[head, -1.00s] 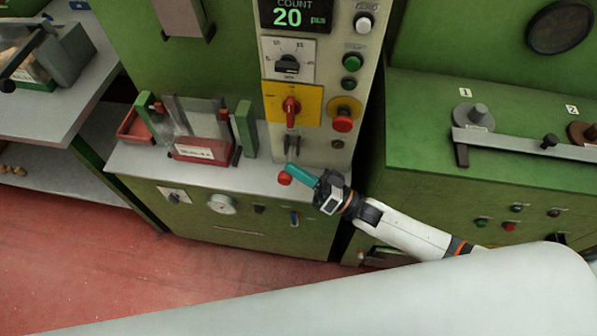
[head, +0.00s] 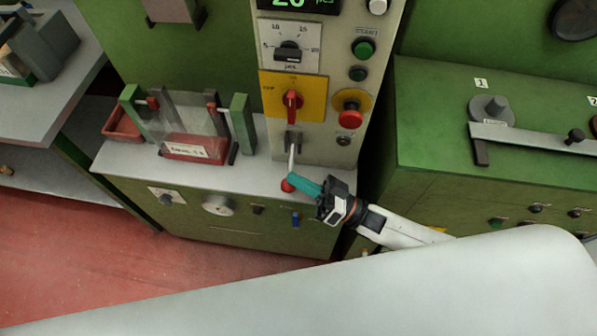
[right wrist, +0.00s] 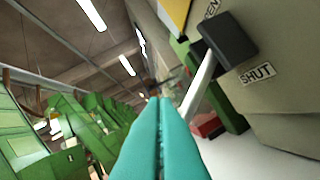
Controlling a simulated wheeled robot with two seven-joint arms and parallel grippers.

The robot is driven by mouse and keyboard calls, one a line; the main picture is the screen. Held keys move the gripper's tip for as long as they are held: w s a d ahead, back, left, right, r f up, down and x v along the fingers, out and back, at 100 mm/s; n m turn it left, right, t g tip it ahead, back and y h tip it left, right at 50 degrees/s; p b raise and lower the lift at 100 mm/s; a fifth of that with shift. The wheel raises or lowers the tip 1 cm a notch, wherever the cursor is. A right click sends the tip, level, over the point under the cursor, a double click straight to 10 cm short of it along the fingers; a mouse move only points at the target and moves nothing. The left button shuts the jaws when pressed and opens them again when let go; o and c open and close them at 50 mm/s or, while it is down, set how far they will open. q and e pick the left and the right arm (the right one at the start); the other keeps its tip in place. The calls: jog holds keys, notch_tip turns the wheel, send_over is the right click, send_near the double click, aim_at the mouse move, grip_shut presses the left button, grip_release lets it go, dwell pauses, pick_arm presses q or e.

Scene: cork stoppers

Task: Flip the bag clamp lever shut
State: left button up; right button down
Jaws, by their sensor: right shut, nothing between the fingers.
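The clamp lever is a thin metal rod (head: 292,160) with a red knob (head: 288,186), coming out of a dark pivot block (head: 293,140) on the control panel. In the head view the rod hangs down toward the counter. My right gripper (head: 300,182), with teal fingers, is shut and empty, its tips at the knob; I cannot tell whether they touch. In the right wrist view the rod (right wrist: 199,84) runs from the block (right wrist: 228,42) to behind my fingers (right wrist: 160,130), which hide the knob. A SHUT label (right wrist: 257,73) is beside the block. My left gripper is not in view.
A red-bottomed clear bag (head: 190,148) stands between green posts (head: 242,125) on the grey counter (head: 120,158), left of the lever. A red rotary switch (head: 292,100) and red button (head: 350,118) sit above. A green bench (head: 430,130) is at right.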

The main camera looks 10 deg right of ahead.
jog(key=shift+s+f, duration=0.1)
dwell(0.5)
jog(key=s+d+b, duration=0.1)
jog(key=s+d, duration=0.6)
jog(key=d, duration=0.4)
jog(key=shift+f, duration=0.15)
